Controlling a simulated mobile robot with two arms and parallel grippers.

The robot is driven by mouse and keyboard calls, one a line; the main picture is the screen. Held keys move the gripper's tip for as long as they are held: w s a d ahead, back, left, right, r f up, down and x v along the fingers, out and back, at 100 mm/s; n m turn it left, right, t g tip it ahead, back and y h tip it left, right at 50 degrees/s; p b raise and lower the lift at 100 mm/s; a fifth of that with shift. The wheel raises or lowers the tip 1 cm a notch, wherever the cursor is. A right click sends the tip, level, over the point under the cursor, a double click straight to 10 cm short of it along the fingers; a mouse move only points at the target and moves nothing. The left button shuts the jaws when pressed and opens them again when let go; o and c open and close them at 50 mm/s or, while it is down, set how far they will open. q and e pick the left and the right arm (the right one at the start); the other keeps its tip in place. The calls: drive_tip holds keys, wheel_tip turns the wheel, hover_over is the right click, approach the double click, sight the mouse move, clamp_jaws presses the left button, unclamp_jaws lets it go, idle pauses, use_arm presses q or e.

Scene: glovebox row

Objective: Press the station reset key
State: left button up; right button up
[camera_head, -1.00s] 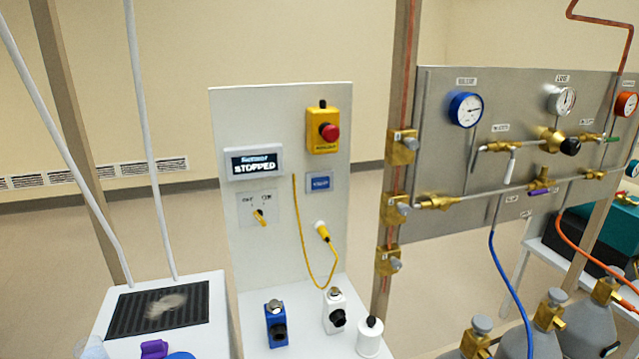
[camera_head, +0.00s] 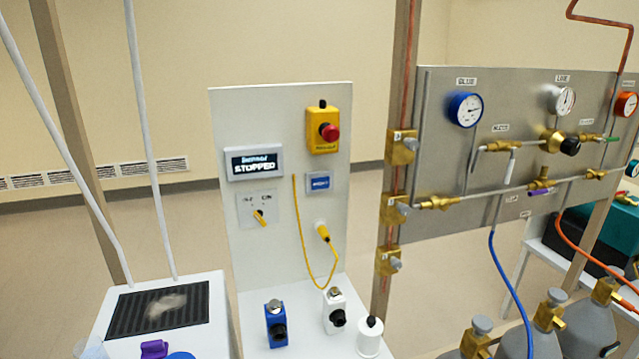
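A white station panel (camera_head: 265,112) stands upright in the middle of the head view. A small blue key (camera_head: 320,182) with white lettering, too blurred to read surely, sits in a pale frame on its right side. Above it is a yellow box with a red mushroom button (camera_head: 328,132). To the left a display (camera_head: 254,163) reads "STOPPED". Below the display is a plate with a yellow rotary switch (camera_head: 260,218), its labels unclear. Neither of my grippers shows in this view.
A yellow cord with a plug (camera_head: 322,232) hangs on the panel. A blue device (camera_head: 276,324), a white device (camera_head: 335,312) and a white cylinder (camera_head: 370,337) stand at its foot. A metal gas panel (camera_head: 450,225) with gauges and hoses is at right. A white box with a dark grille (camera_head: 158,308) is at left.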

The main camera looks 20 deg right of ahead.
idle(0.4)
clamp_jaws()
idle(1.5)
